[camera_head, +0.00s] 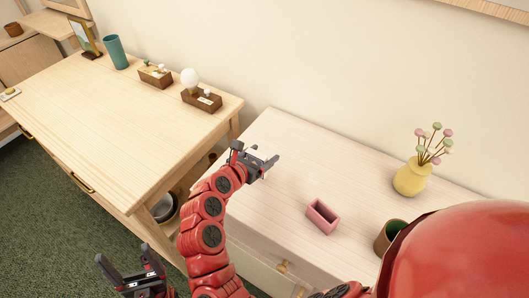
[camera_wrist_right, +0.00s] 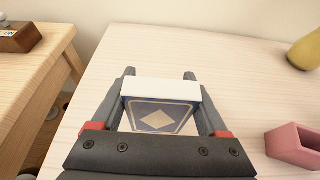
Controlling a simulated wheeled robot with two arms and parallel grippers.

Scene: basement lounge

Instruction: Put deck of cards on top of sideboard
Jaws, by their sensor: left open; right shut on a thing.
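The deck of cards (camera_wrist_right: 158,115) is blue with a tan diamond and a white edge. In the right wrist view it sits between the fingers of my right gripper (camera_wrist_right: 160,76), which is shut on it. In the head view my right gripper (camera_head: 257,160) is over the left back part of a pale-topped cabinet (camera_head: 290,160); the deck is hard to make out there. A wooden cabinet (camera_head: 120,115) with drawers stands to the left. I cannot tell which is called the sideboard. My left gripper (camera_head: 130,275) is open and empty, low at the lower left.
On the pale top are a pink box (camera_head: 322,216), a yellow vase with flowers (camera_head: 412,177) and a dark green-brown cup (camera_head: 389,238). The wooden top holds a teal cup (camera_head: 115,52) and two brown boxes (camera_head: 202,100) at the back; its front is clear.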

